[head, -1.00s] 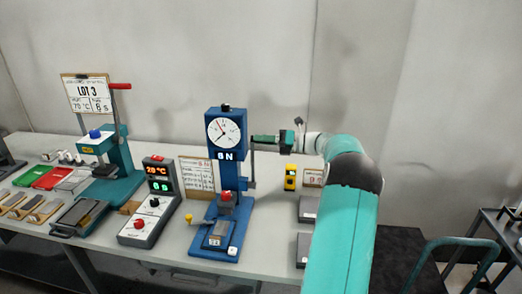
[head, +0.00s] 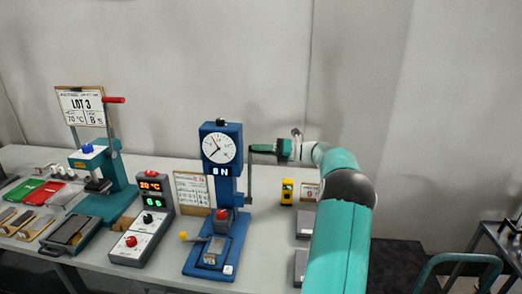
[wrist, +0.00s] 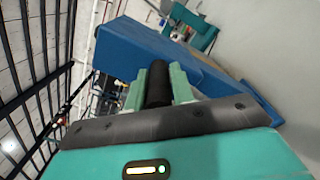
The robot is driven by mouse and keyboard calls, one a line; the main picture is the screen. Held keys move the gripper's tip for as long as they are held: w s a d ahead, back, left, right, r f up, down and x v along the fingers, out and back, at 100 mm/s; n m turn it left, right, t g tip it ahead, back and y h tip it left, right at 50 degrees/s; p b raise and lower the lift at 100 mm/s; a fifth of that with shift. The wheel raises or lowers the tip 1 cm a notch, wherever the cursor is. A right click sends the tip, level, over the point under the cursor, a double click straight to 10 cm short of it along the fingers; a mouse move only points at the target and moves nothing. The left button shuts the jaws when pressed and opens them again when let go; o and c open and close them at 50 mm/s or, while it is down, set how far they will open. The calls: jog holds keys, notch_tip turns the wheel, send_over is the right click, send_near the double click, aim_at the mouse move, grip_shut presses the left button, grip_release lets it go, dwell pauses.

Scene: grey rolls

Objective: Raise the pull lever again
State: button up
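The blue press (head: 221,168) with a round dial stands mid-bench in the head view. Its pull lever (head: 249,178) is a thin grey bar on the press's right side. The bar stands nearly upright, with a dark handle at its top, level with the dial. My gripper (head: 272,149) comes from the right and is on this handle. In the wrist view, the black handle (wrist: 158,85) lies between my two pale green fingers (wrist: 157,88), which close on it. The fingers hide part of the handle.
A teal press (head: 110,180) with a red-handled lever stands left. A control box (head: 145,220) with lit displays and a paper card (head: 193,190) are beside the blue press. A yellow device (head: 287,191) stands right of it. A wall is close behind.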

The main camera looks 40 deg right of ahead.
jog(key=o, duration=0.3)
jog(key=shift+w+d+f, duration=0.1)
jog(key=shift+f, duration=0.1)
jog(key=shift+r, duration=0.15)
jog(key=v, duration=1.4)
